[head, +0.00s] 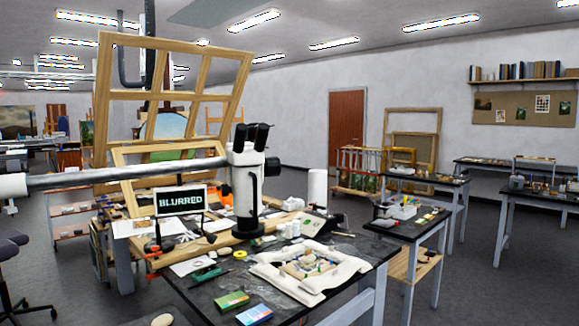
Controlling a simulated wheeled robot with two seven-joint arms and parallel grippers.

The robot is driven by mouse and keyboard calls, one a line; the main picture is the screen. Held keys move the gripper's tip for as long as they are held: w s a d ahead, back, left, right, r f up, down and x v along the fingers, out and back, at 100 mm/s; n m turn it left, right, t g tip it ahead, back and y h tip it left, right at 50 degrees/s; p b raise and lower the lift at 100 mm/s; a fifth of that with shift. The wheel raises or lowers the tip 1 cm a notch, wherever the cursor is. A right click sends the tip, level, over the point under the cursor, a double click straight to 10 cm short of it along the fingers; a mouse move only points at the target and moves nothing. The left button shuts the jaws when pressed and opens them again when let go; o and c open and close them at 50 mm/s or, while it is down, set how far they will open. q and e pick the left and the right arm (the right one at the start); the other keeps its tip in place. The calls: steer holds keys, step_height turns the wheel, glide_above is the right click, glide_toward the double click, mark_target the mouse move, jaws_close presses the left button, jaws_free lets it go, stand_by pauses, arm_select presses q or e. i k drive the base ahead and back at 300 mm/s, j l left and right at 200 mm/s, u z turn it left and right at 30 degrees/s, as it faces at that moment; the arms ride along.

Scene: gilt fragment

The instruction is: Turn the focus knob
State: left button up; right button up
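A white microscope (246,190) with black eyepieces (252,136) stands upright over the dark worktable (352,245). A dark round part on its right side (272,167) looks like the focus knob, but it is too small to be sure. A small screen (180,200) left of the microscope reads "BLURRED" in green letters. A gilt fragment (308,264) appears to lie on white cushions (270,276) at the front of the table. Neither of my grippers shows in the head view, so nothing is seen touching the microscope.
A long grey bar (120,174) runs from the left edge to the microscope. A white cylinder (317,188) stands behind the cushions. Green (232,300) and blue (254,315) boxes lie at the front edge. A wooden frame (104,100) rises behind.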

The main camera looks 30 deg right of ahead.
mark_target(273, 165)
steer(key=l+u, duration=0.2)
steer(key=l, duration=2.5)
steer(key=k+l, duration=0.1)
steer(key=l, duration=0.45)
steer(key=k+l+u, duration=0.1)
steer(key=l, duration=0.5)
